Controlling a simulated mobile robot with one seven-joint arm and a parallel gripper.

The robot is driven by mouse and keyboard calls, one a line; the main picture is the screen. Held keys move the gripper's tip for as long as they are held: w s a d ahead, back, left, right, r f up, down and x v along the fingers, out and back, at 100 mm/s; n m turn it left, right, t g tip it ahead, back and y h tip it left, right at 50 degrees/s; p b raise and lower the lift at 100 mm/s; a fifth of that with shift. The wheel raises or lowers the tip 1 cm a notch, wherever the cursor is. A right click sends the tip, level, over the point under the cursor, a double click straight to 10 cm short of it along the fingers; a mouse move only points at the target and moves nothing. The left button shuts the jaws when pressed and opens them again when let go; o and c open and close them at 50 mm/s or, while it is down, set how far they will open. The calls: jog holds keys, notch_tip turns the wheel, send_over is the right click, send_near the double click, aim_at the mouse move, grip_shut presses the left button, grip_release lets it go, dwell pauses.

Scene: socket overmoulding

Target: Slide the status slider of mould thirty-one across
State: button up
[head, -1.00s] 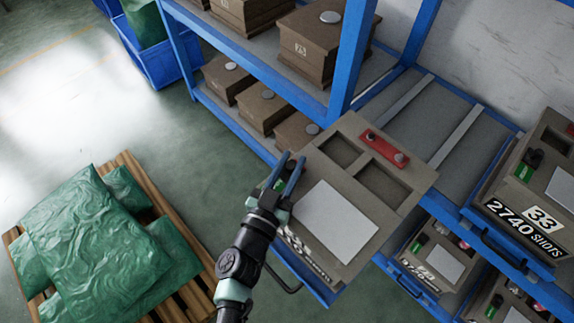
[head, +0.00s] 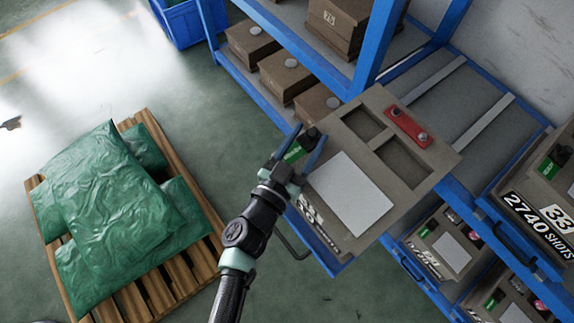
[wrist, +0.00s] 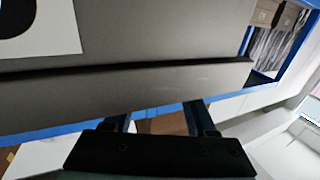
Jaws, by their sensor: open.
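A brown-grey mould (head: 415,170) lies on a pulled-out shelf in the head view, with a blank white plate (head: 350,193) on top. Its number label (head: 308,210) is too small and partly covered to read. At its left corner are a green status strip (head: 293,153) and a black knob (head: 312,134). My gripper (head: 308,140) is open, its fingers seen over this corner, partly hiding strip and knob. I cannot tell whether they touch the knob. In the wrist view the mould's side wall (wrist: 150,90) fills the top, above my open gripper (wrist: 158,115).
Mould 33 (head: 543,205) sits at right on the blue rack, with more moulds (head: 445,247) below it. Brown boxes (head: 290,75) stand on shelves behind. A pallet (head: 160,285) with green sacks (head: 110,215) is at left. Floor between pallet and rack is clear.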

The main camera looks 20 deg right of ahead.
jog(key=b+v, duration=0.2)
jog(key=v, duration=0.9)
jog(key=shift+s+d, duration=0.1)
